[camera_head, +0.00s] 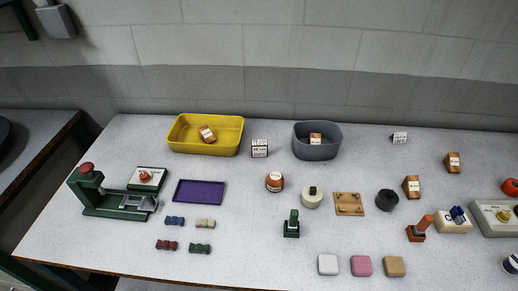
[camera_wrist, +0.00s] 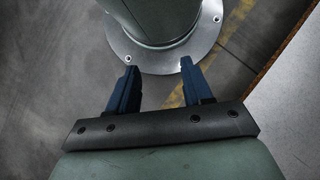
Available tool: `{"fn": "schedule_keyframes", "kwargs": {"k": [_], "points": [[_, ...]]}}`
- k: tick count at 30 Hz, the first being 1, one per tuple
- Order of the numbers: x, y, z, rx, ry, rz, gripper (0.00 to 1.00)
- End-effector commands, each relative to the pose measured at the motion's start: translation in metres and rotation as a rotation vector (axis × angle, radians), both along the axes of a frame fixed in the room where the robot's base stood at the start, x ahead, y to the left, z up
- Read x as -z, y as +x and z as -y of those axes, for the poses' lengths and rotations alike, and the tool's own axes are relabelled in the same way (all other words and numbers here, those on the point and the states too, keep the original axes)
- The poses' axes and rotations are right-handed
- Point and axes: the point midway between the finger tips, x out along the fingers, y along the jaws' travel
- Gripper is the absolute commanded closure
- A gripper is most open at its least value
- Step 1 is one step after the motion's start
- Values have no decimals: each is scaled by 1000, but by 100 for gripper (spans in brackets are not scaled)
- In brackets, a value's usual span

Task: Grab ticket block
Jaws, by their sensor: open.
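Several small labelled blocks show in the head view; I cannot tell which one is the ticket block. A white block with dark and red print (camera_head: 259,148) stands between the two bins. Another small white printed block (camera_head: 400,138) is at the back right. Orange-brown blocks with white labels stand at the right (camera_head: 411,187) and farther back (camera_head: 453,162). One similar block lies in the yellow bin (camera_head: 207,134) and one in the grey bin (camera_head: 315,139). My gripper (camera_wrist: 158,64) shows only in the wrist view, open and empty, above the floor and away from the blocks.
The yellow bin (camera_head: 181,145) and grey bin (camera_head: 319,153) stand at the back. A green press (camera_head: 88,189) and purple tray (camera_head: 199,191) are at the left. Small coloured pieces, a green stamp (camera_head: 291,226) and control boxes crowd the table. A table edge (camera_wrist: 283,58) shows beside my gripper.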

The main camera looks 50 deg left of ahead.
Motion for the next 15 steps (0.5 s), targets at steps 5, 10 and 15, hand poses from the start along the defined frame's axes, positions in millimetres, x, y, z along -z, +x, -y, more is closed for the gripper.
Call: {"fn": "schedule_keyframes", "kwargs": {"k": [5,10,15], "points": [[0,0,0,0,0,0,36],[0,0,0,0,0,1,36],[4,21,6,22,1,36,36]]}}
